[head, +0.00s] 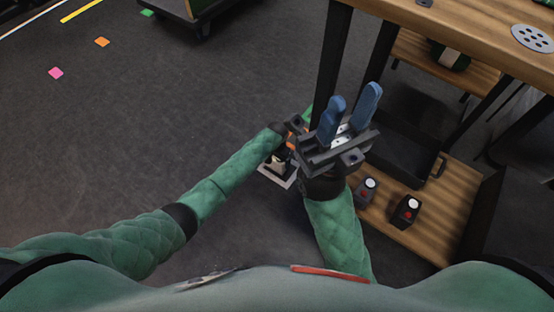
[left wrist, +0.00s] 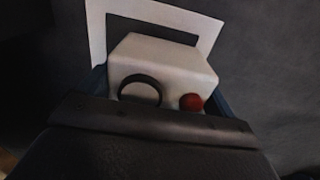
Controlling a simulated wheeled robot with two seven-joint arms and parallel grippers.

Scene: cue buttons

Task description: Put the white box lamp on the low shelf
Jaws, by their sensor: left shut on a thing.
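The white box lamp (left wrist: 165,55) has a red button and a dark ring on its face in the left wrist view. My left gripper (head: 284,146) is shut on it, with blue fingers at its sides. In the head view the lamp is mostly hidden by the gripper. The low shelf (head: 457,197) is a wooden board at the right, under the table. My right gripper (head: 354,98) is open and empty, its two blue fingers apart, in front of the table.
A grey button lamp (head: 367,190) and a black button lamp (head: 407,210) stand on the low shelf's near part. A black tray (head: 408,150) is behind them. The wooden table top (head: 470,40) and its dark legs are above. Open floor lies left.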

